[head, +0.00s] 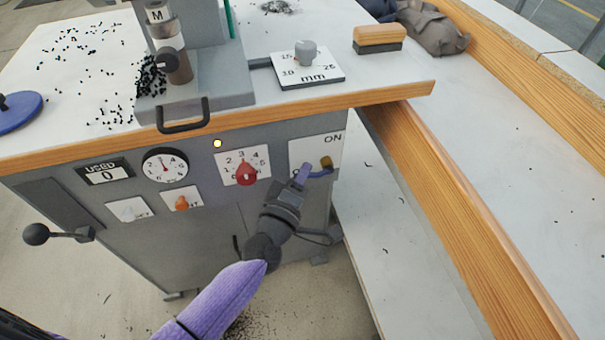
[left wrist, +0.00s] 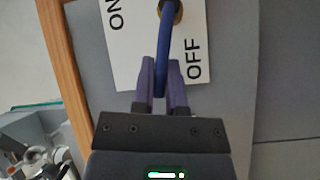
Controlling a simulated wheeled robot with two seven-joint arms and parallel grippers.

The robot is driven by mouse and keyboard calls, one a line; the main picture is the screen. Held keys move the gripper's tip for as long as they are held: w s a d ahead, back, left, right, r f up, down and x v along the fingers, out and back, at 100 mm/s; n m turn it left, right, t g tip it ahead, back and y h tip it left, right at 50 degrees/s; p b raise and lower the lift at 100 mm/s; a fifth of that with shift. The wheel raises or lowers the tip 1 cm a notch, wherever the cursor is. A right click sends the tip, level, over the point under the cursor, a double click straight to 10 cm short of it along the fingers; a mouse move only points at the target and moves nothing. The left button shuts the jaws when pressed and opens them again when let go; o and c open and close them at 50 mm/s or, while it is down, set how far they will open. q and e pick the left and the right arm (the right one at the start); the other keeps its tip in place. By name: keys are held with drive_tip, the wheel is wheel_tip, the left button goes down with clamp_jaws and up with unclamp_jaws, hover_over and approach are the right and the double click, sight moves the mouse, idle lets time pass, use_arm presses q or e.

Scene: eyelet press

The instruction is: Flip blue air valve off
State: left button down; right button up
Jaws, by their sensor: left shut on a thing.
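The blue air valve lever (head: 319,174) is on the white ON/OFF plate (head: 304,150) on the front of the grey machine. Its brass pivot (head: 326,162) shows at the plate's right side, and the lever reaches left from it. My left gripper (head: 303,174) is at the lever's free end, shut on it. In the left wrist view the blue lever (left wrist: 165,45) runs down from the pivot into the jaws of my left gripper (left wrist: 161,80), beside the word OFF; ON is farther left. In the head view my gripper hides OFF. My right gripper is out of view.
Left of the plate are a red knob (head: 246,174), an orange switch (head: 182,202) and a round gauge (head: 165,166). The wooden table edge (head: 300,102) overhangs the panel. A wooden rail (head: 430,190) stands to the right. A black crank handle (head: 36,234) sticks out at left.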

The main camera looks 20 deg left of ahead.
use_arm(q)
drive_tip(key=n+b, duration=0.1)
drive_tip(key=b, duration=0.1)
drive_tip(key=f+n+t+b, duration=0.1)
drive_tip(key=b, duration=0.1)
drive_tip(key=shift+s+f+n+t+b, duration=0.1)
drive_tip(key=shift+f+n+t+b, duration=0.2)
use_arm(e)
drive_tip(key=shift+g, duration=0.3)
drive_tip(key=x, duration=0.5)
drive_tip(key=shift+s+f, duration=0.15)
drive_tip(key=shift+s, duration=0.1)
use_arm(q)
drive_tip(key=c, duration=0.7)
unclamp_jaws()
drive_tip(key=shift+o, duration=0.2)
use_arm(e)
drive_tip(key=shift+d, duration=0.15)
